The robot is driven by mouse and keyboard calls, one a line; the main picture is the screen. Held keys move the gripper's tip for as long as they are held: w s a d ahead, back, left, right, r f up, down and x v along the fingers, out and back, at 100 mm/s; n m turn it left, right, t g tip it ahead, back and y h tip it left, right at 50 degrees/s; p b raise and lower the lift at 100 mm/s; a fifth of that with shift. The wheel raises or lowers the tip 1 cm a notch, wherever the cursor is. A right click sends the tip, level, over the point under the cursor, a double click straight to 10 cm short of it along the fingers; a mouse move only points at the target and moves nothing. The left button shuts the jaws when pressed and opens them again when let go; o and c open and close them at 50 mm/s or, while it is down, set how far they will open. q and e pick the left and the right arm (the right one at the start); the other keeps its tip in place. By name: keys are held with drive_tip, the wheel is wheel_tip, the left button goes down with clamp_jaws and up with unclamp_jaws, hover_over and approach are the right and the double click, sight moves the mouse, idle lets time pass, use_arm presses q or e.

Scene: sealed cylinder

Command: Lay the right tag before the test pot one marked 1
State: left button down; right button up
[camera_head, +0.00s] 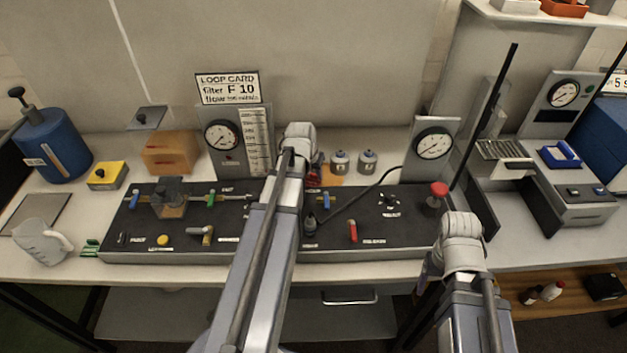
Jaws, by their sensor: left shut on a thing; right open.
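Two small grey pots with dark lids stand side by side at the back of the bench, a left pot (340,162) and a right pot (368,162). Their marks are too small to read surely. My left gripper (313,174) is just left of the pots, mostly hidden behind its own wrist. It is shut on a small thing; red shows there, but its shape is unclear. An orange patch (331,180) lies beside it, before the left pot. My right gripper (432,270) is open, low at the bench's front edge, largely hidden by its wrist. I cannot make out a tag for certain.
A black panel (120,233) with valves and levers fills the bench front. Gauges stand behind it, with a loop card (228,87) reading F 10. A red knob (439,189) rises near my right arm.

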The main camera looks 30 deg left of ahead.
use_arm(q)
drive_tip(key=shift+f, duration=0.65)
drive_tip(key=shift+r, duration=0.15)
use_arm(e)
drive_tip(key=shift+f, duration=0.5)
drive_tip(key=shift+f, duration=0.15)
use_arm(q)
drive_tip(key=c, duration=1)
unclamp_jaws()
drive_tip(key=shift+f, duration=0.2)
drive_tip(key=shift+c, duration=0.2)
drive_tip(key=o, duration=0.4)
drive_tip(key=shift+o, duration=0.2)
drive_tip(key=shift+r, duration=0.1)
drive_tip(key=shift+p+v, duration=0.7)
drive_tip(key=shift+v, duration=0.2)
drive_tip(key=p+v, duration=0.9)
drive_tip(key=v, duration=0.1)
drive_tip(key=shift+r+p, duration=0.2)
drive_tip(key=shift+p, duration=0.15)
use_arm(e)
wheel_tip(320, 180, up, 11)
drive_tip(key=shift+r, duration=0.2)
